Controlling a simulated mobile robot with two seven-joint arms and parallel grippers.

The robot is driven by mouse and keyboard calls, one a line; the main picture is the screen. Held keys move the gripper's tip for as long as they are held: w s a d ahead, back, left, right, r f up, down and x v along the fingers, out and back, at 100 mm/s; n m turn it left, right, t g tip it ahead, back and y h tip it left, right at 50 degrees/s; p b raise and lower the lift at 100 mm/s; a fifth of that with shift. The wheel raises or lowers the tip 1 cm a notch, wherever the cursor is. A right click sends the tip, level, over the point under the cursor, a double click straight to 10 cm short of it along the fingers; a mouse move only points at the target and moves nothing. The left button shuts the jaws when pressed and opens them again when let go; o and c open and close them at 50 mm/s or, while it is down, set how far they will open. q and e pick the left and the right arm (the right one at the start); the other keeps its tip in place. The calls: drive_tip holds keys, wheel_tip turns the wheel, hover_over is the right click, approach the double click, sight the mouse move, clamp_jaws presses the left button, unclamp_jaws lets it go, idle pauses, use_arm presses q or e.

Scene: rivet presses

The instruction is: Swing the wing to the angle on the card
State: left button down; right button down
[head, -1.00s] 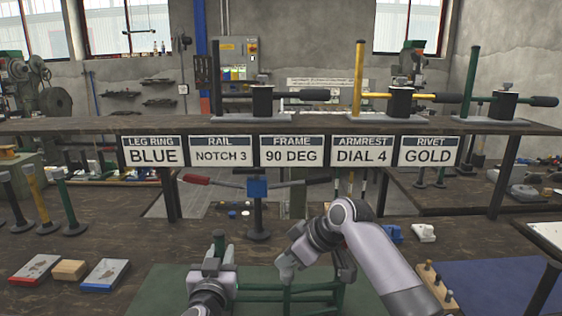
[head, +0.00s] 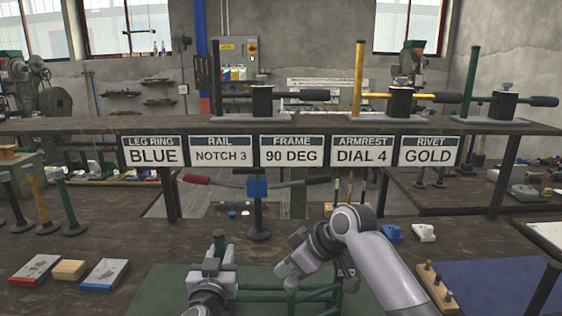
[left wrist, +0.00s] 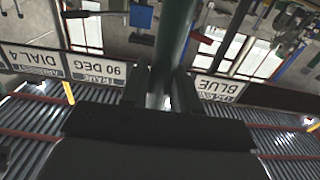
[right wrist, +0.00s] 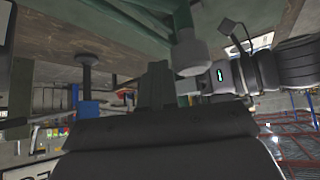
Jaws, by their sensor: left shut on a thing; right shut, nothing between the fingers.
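The frame card (head: 291,151) reads "90 DEG" on the shelf front. The green tube frame (head: 318,298) stands on a green mat on the bench; I take its swinging part to be the wing, but its angle is hard to read. My left gripper (head: 218,245) is shut on a green post of the frame, and the post (left wrist: 176,35) runs between its fingers in the left wrist view. My right gripper (head: 285,270) is shut and empty, just above the frame. A grey-capped green tube (right wrist: 190,50) is close beside its fingers in the right wrist view; contact is unclear.
Other cards hang left and right on the shelf. A blue stand with a red-ended bar (head: 257,188) is behind the frame. Books and a wood block (head: 69,270) lie at the left, upright posts (head: 40,195) behind them. A peg block (head: 437,285) is at the right.

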sight(292, 279)
drive_tip(key=shift+s, duration=0.15)
idle(0.4)
drive_tip(key=shift+s+d, duration=0.2)
drive_tip(key=shift+s, duration=0.6)
drive_tip(key=shift+s+d, duration=0.2)
drive_tip(key=shift+s, duration=0.55)
drive_tip(key=shift+s+d, duration=0.35)
drive_tip(key=shift+s, duration=0.3)
drive_tip(key=shift+s+d, duration=0.35)
drive_tip(key=shift+s, duration=0.25)
drive_tip(key=shift+s+d, duration=0.35)
drive_tip(key=shift+s, duration=0.3)
